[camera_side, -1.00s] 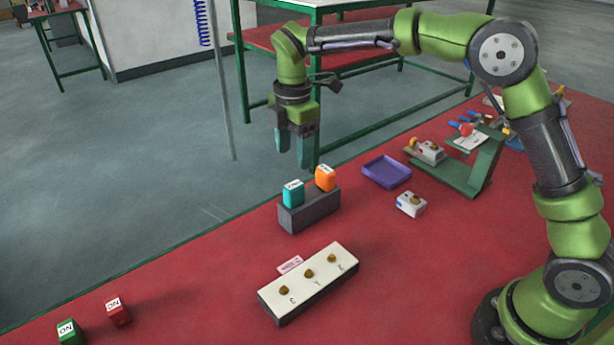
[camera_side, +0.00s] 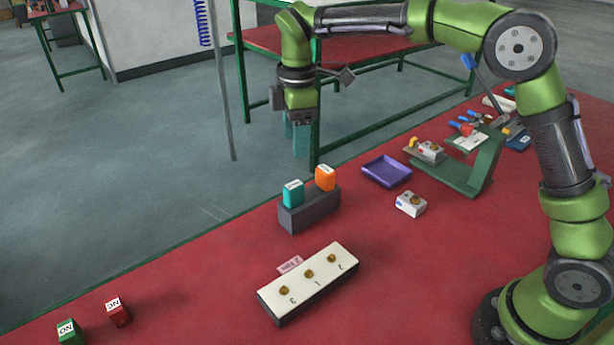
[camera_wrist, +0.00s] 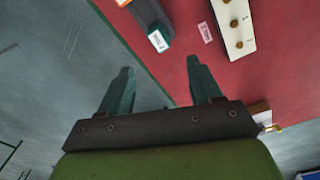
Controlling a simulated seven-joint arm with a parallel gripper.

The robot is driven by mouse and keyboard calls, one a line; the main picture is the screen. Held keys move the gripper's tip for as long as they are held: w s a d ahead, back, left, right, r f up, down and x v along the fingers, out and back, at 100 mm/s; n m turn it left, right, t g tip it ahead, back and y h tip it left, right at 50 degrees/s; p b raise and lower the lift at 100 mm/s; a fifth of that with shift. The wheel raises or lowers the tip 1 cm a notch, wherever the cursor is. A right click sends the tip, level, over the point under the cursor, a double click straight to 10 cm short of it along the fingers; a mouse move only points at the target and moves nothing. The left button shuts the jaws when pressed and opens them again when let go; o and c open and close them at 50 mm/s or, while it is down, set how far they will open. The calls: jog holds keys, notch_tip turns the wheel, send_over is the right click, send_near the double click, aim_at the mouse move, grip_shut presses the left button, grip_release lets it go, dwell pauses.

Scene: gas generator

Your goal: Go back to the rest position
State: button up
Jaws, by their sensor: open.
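My gripper (camera_side: 301,142) hangs in the air, pointing down, above and behind the grey holder with the teal and orange blocks in the side view. In the wrist view my gripper (camera_wrist: 158,85) shows two teal fingers spread apart with nothing between them. The gripper is open and touches no object.
A grey holder (camera_side: 312,214) carries a teal block (camera_side: 293,194) and an orange block (camera_side: 325,178). In front is a white panel (camera_side: 318,270) with three brass knobs. A purple tray (camera_side: 386,172), a small white box (camera_side: 411,204), a green stand (camera_side: 483,168), a red block (camera_side: 117,312) and a green block (camera_side: 70,331) are on the red table.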

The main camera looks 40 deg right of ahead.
jog(key=s+d+r+m+t+y, duration=0.1)
jog(key=s+d+m+t, duration=0.2)
jog(key=s+m, duration=0.5)
jog(key=s+d+r+m+t, duration=0.2)
jog(key=s+d+m, duration=0.4)
jog(key=s, duration=1)
jog(key=m+t, duration=0.1)
jog(key=m, duration=0.2)
jog(key=shift+d+m+t+y, duration=0.2)
jog(key=shift+m+t+y, duration=0.1)
jog(key=shift+t+y, duration=0.1)
jog(key=shift+s, duration=0.1)
